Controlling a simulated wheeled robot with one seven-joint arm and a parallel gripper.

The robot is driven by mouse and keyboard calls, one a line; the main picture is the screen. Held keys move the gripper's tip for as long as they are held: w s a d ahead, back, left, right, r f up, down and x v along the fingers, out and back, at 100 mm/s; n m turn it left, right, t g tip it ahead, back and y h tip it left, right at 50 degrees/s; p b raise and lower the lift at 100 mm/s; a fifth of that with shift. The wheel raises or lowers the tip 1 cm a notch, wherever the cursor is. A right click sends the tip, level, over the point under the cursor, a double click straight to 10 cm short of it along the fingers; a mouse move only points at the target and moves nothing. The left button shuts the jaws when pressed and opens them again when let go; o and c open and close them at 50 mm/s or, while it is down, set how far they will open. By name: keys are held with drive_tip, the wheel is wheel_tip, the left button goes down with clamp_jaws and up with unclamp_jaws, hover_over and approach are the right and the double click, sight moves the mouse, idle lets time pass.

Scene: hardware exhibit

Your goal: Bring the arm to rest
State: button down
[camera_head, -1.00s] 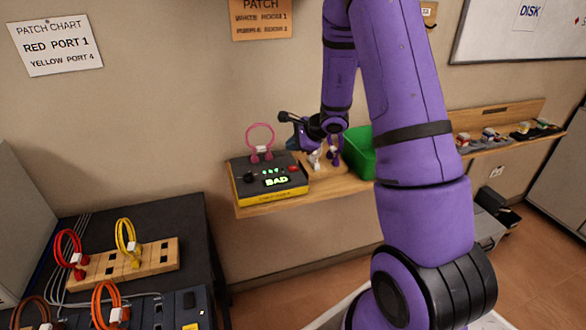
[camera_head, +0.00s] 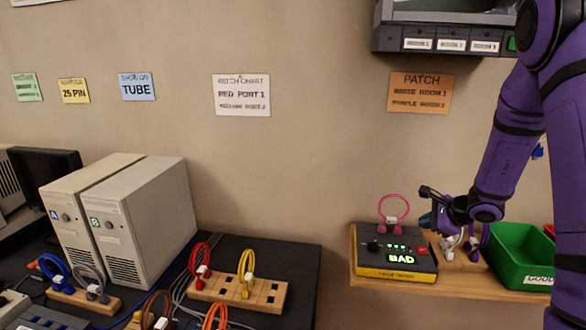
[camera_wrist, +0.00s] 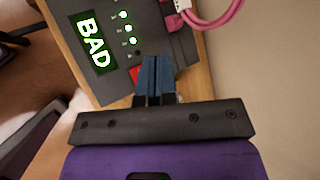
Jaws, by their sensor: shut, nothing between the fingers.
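My purple arm (camera_head: 505,150) comes down from the upper right in the head view. My gripper (camera_head: 428,219) is at the right end of the tester box, just above the shelf. In the wrist view its blue fingers (camera_wrist: 153,72) are together with nothing between them, pointing at the tester's edge near a red button. The tester (camera_head: 395,255) is a black and yellow box with a lit green BAD display; it also shows in the wrist view (camera_wrist: 100,75). A pink cable loop (camera_head: 393,207) stands plugged into its back.
A green bin (camera_head: 525,262) and a wooden block (camera_head: 462,262) with white and purple plugs sit right of the tester on the wooden shelf (camera_head: 440,287). Left, a dark table (camera_head: 305,262) holds two computer towers (camera_head: 150,220) and a wooden port block (camera_head: 225,290) with red and yellow cables.

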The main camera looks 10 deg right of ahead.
drive_tip(key=s+a+r+n+g+y, duration=0.1)
drive_tip(key=s+a+r+n+g, duration=0.1)
drive_tip(key=s+a+r+n, duration=0.55)
drive_tip(key=s+a+r+n+g+y, duration=0.1)
drive_tip(key=s+a+r+n, duration=0.2)
drive_tip(key=s+a+r, duration=0.5)
drive_tip(key=s+r+n+h, duration=0.3)
drive_tip(key=s+r+n, duration=0.2)
drive_tip(key=s, duration=0.4)
drive_tip(key=s+d+r+n+h, duration=0.1)
drive_tip(key=s+r+n+h, duration=0.2)
drive_tip(key=s, duration=0.6)
wheel_tip(320, 180, up, 2)
drive_tip(key=n, duration=0.2)
drive_tip(key=shift+s+d+n, duration=0.15)
drive_tip(key=shift+d+n, duration=0.1)
drive_tip(key=shift+n, duration=0.1)
